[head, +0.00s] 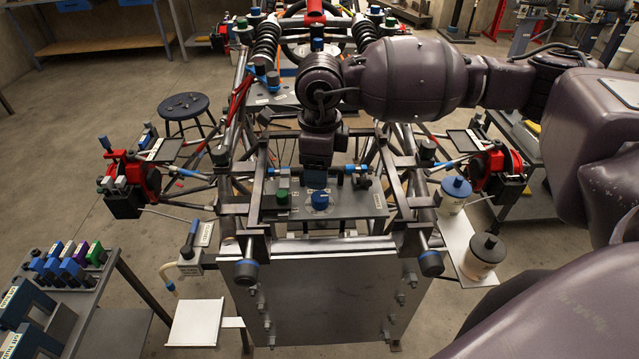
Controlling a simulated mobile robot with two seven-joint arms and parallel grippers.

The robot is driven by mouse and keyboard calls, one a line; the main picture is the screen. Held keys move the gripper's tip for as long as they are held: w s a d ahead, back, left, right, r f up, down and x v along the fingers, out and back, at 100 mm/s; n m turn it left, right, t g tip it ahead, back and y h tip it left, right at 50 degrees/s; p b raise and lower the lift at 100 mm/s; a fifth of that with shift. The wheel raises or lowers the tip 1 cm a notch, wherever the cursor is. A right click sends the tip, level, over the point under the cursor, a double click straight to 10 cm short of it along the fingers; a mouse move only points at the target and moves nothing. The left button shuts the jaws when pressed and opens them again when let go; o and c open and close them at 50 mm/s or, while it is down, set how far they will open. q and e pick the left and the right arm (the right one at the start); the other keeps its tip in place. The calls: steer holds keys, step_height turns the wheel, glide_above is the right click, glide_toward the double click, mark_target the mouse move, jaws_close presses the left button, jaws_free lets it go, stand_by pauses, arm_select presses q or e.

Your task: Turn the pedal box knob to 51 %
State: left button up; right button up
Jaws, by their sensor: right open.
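A blue round knob (320,200) with a pale marked collar sits on the grey pedal box plate (350,203) at the near end of the tube chassis. My right gripper (317,184) points down just behind and above this knob. I take it as open; its fingers are small and dark here, and the gap between them is hard to see. I cannot tell whether they touch the knob, and its scale is too small to read. The knob's top and front show clear of the gripper. My left gripper is not in view.
A green knob (283,197) stands left of the blue one on the same plate. Chassis tubes and blue-ended clamps surround the plate. White canisters (484,255) stand at right, a tool cart (80,290) at left, and a stool (184,105) behind. Open floor lies left.

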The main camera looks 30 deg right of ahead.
mark_target(319, 196)
steer(key=shift+r, duration=1.65)
